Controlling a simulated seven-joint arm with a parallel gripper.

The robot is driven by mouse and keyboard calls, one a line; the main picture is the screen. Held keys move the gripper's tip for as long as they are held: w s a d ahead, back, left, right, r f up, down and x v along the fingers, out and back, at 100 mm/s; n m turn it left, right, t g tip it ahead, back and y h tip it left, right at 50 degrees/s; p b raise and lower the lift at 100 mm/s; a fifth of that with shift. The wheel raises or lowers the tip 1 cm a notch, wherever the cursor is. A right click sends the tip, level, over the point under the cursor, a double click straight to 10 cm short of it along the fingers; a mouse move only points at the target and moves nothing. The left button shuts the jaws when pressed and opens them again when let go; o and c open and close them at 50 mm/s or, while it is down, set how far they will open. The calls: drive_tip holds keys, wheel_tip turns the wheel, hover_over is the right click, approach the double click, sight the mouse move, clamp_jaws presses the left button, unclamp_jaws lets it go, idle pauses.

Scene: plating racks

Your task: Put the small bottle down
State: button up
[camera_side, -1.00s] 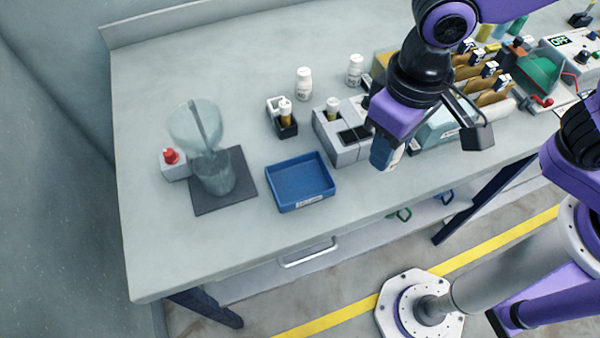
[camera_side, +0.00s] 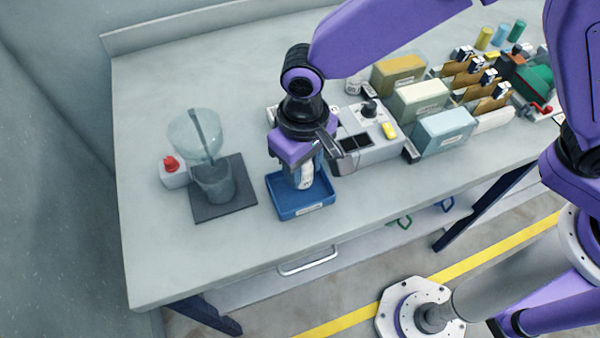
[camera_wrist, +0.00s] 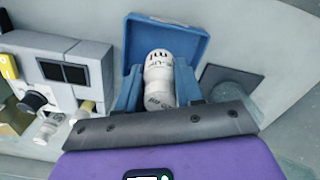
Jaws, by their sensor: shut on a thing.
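The small bottle is white with dark print (camera_wrist: 159,78) and sits between the blue fingers of my gripper (camera_wrist: 158,88) in the wrist view. In the side view my gripper (camera_side: 305,175) is over the blue tray (camera_side: 307,211), with the white bottle (camera_side: 307,178) partly showing between its fingers. The gripper is shut on the bottle. The blue tray's far wall also shows beyond the bottle in the wrist view (camera_wrist: 190,40). I cannot tell whether the bottle's base touches the tray floor.
A funnel over a beaker (camera_side: 213,183) stands on a dark mat (camera_side: 240,180) left of the tray. A red-capped bottle (camera_side: 173,173) is beside it. A grey device (camera_side: 375,150) with dark windows stands close on the tray's right. Bench in front of the tray is clear.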

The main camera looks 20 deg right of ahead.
drive_tip(key=shift+w+a+f, duration=0.1)
drive_tip(key=shift+a+f, duration=0.1)
drive_tip(key=shift+f, duration=1.65)
drive_tip(key=o, duration=1)
drive_tip(key=shift+f, duration=0.15)
drive_tip(key=shift+o, duration=0.2)
wheel_tip(320, 180, up, 12)
drive_tip(key=shift+r, duration=0.2)
